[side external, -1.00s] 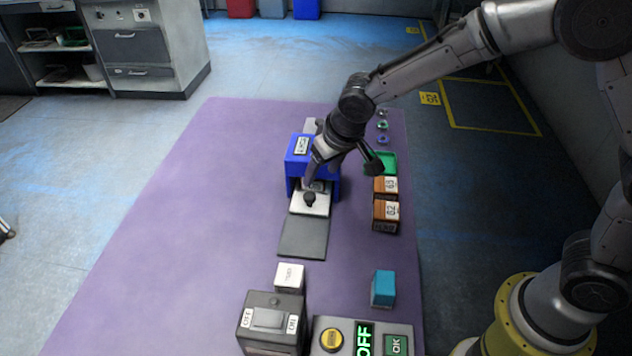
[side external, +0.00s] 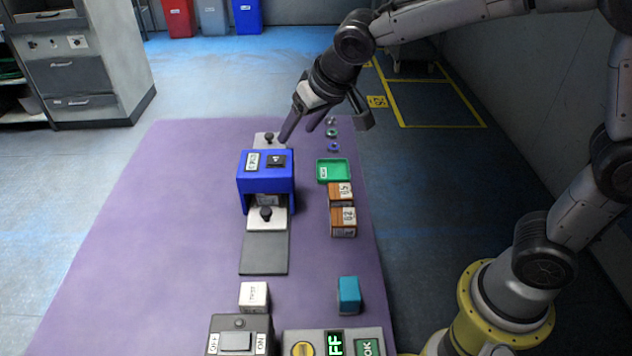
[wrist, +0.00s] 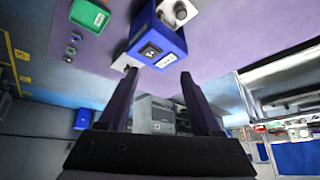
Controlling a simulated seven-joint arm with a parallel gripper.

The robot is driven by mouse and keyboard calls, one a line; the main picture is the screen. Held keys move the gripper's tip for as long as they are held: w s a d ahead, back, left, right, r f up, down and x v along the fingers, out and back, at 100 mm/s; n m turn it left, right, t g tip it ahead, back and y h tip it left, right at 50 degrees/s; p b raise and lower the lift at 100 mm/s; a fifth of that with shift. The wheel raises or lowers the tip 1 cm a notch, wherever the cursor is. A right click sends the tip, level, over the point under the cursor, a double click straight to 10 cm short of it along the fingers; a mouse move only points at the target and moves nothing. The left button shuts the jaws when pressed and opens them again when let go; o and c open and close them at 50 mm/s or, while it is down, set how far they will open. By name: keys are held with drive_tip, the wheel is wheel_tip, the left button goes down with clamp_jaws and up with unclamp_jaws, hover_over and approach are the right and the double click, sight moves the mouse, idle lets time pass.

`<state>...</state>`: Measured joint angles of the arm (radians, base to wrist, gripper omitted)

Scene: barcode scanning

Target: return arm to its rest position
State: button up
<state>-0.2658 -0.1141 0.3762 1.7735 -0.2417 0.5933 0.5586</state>
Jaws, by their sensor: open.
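My gripper (side external: 305,130) is open and empty, raised above the far end of the purple table (side external: 160,230). Its two dark fingers also show spread apart in the wrist view (wrist: 156,85). The blue scanner housing (side external: 266,180) stands below and to the left of it, with a label and a dark square on top. A white plate with a black knob (side external: 266,214) sits at the housing's front opening, on a grey strip (side external: 264,254). A second black knob on a light plate (side external: 268,138) shows behind the housing.
A green tray (side external: 333,171), two brown labelled boxes (side external: 342,222) and several small rings (side external: 332,134) line the table's right side. A white cube (side external: 254,296), a teal cube (side external: 348,295), a switch box (side external: 240,336) and a button panel (side external: 335,343) are at the near end. The left side is clear.

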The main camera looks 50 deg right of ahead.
drive_tip(key=s+d+r+m+t, duration=0.1)
drive_tip(key=s+d+r, duration=0.3)
drive_tip(key=s, duration=0.2)
drive_tip(key=s+d+r, duration=0.3)
drive_tip(key=s+d, duration=0.1)
drive_tip(key=s, duration=0.2)
drive_tip(key=s+f+n, duration=0.1)
drive_tip(key=s+f, duration=0.2)
drive_tip(key=s, duration=0.4)
drive_tip(key=s+f+n+g, duration=0.1)
drive_tip(key=s+f, duration=0.2)
drive_tip(key=s, duration=0.4)
drive_tip(key=shift+s+d+g, duration=0.3)
